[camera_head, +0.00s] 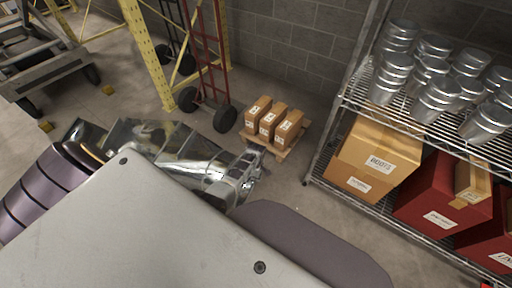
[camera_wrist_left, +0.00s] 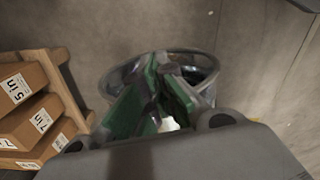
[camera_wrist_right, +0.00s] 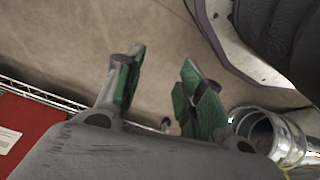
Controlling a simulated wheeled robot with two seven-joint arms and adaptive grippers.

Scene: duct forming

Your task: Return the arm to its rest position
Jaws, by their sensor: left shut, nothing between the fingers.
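A shiny metal cylinder (camera_wrist_right: 285,140) shows at that view's lower right.
Small brown boxes (camera_head: 267,120) stand on a wooden pallet (camera_head: 282,152) beyond my left gripper. A wire shelf (camera_head: 440,130) on the right holds metal ducts (camera_head: 437,98), a cardboard box (camera_head: 372,160) and red boxes (camera_head: 440,200). A red hand truck (camera_head: 208,60) stands at the back.

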